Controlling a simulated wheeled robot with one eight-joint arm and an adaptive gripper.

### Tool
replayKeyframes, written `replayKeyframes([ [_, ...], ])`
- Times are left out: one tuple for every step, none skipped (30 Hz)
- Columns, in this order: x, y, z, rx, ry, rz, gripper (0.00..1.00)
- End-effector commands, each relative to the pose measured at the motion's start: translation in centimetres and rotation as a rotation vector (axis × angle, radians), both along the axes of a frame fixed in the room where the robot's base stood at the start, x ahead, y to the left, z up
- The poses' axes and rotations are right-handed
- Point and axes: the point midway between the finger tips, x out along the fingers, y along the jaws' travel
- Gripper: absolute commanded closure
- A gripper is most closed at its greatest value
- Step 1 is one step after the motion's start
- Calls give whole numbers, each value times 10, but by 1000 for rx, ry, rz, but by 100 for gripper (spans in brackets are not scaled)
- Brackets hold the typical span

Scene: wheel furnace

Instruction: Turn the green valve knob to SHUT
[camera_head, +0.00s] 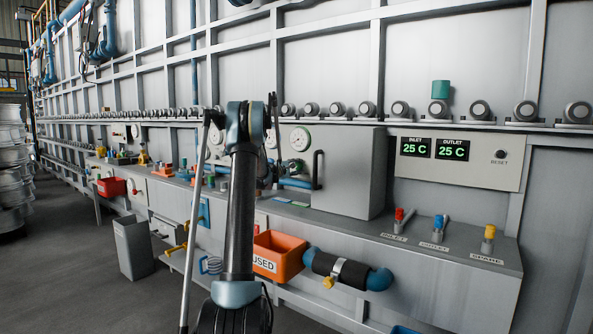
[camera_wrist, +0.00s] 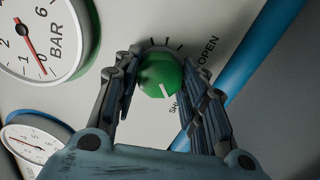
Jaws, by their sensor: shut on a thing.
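The green valve knob (camera_wrist: 160,75) sits on a pale panel in the wrist view, with tick marks around its upper edge. The OPEN label (camera_wrist: 208,52) is to its upper right. The SHUT label (camera_wrist: 174,103) is below it, partly hidden by a finger. The knob's white pointer line is at its lower edge, toward the SHUT label. My gripper (camera_wrist: 161,77) is shut on the knob, one finger on each side. In the head view my arm hides the knob and most of the gripper.
A BAR gauge (camera_wrist: 38,38) and a smaller gauge (camera_wrist: 32,140) are left of the knob. A blue pipe (camera_wrist: 255,55) runs diagonally at right. In the head view, a grey box (camera_head: 345,175) and an orange bin (camera_head: 280,256) are near my arm.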

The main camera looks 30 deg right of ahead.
Motion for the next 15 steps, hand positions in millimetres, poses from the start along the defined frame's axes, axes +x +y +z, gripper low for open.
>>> replayKeyframes([
  [8, 5, 1, -6, 14, 17, 85],
  [8, 5, 1, -9, 21, 17, 85],
  [8, 5, 1, -13, 31, 17, 85],
  [8, 5, 1, -16, 37, 17, 85],
  [8, 5, 1, -18, 42, 17, 85],
  [8, 5, 1, -20, 48, 17, 86],
  [8, 5, 1, -23, 51, 17, 86],
  [8, 5, 1, -24, 54, 17, 86],
  [8, 5, 1, -25, 57, 17, 85],
  [8, 5, 1, -26, 59, 17, 85],
  [8, 5, 1, -26, 61, 17, 86],
  [8, 5, 1, -27, 61, 16, 86],
  [8, 5, 1, -27, 62, 16, 86],
  [8, 5, 1, -27, 62, 16, 86],
  [8, 5, 1, -27, 62, 16, 86],
])
